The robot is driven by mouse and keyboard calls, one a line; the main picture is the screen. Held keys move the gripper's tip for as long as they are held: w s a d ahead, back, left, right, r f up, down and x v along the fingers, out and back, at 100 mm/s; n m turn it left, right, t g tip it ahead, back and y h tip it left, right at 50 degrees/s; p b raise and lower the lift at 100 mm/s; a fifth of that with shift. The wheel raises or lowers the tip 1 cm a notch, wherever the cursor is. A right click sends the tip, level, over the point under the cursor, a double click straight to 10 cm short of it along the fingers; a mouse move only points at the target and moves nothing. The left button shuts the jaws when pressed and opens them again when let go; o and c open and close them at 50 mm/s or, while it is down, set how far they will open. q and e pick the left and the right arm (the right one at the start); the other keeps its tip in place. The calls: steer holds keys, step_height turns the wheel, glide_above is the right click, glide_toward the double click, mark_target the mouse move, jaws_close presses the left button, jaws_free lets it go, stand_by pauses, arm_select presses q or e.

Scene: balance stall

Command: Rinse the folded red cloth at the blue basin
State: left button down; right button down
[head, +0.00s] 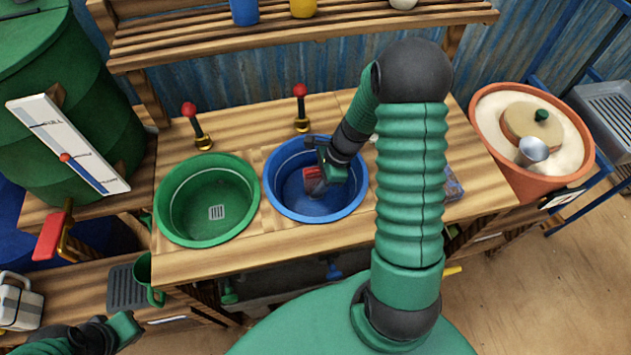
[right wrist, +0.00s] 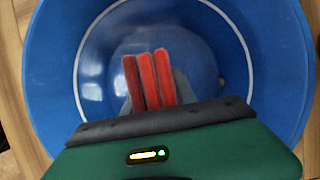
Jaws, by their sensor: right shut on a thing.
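The blue basin (head: 352,203) is set in the wooden counter, right of the green basin; its inside fills most of the right wrist view (right wrist: 50,60). My right gripper (head: 318,180) reaches down inside the blue basin. It is shut on the folded red cloth (head: 313,174). In the right wrist view the cloth (right wrist: 152,78) shows as several upright red folds beyond the gripper's dark edge. I cannot tell whether the cloth touches the basin's bottom or whether there is water. My left gripper (head: 110,335) is at the bottom left, apart from the basins; its fingers are unclear.
The green basin (head: 185,232) has a drain grid. Two red-knobbed taps, left (head: 195,125) and right (head: 301,105), stand behind the basins. A green barrel (head: 60,110) is at the left. A terracotta pot (head: 505,170) with a lid and metal cup stands at the right.

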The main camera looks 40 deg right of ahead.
mark_target(317, 171)
steer(key=shift+r+p, duration=6.4)
steer(key=shift+r, duration=0.45)
steer(key=shift+r, duration=0.1)
step_height(317, 171, up, 4)
steer(key=p, duration=0.4)
steer(key=w+a+r+n+g+h, duration=0.1)
steer(key=a+r+n+g+h, duration=0.1)
steer(key=a+n, duration=0.5)
steer(key=w+a+r+n+g+h, duration=0.1)
steer(key=a+r+n+g, duration=0.2)
steer(key=n, duration=1.4)
steer(key=a+g, duration=0.1)
steer(key=a, duration=0.3)
steer(key=shift+w+a+r+g+h, duration=0.2)
steer(key=shift+w+r+g+h, duration=0.05)
steer(key=shift+r+g+h, duration=0.15)
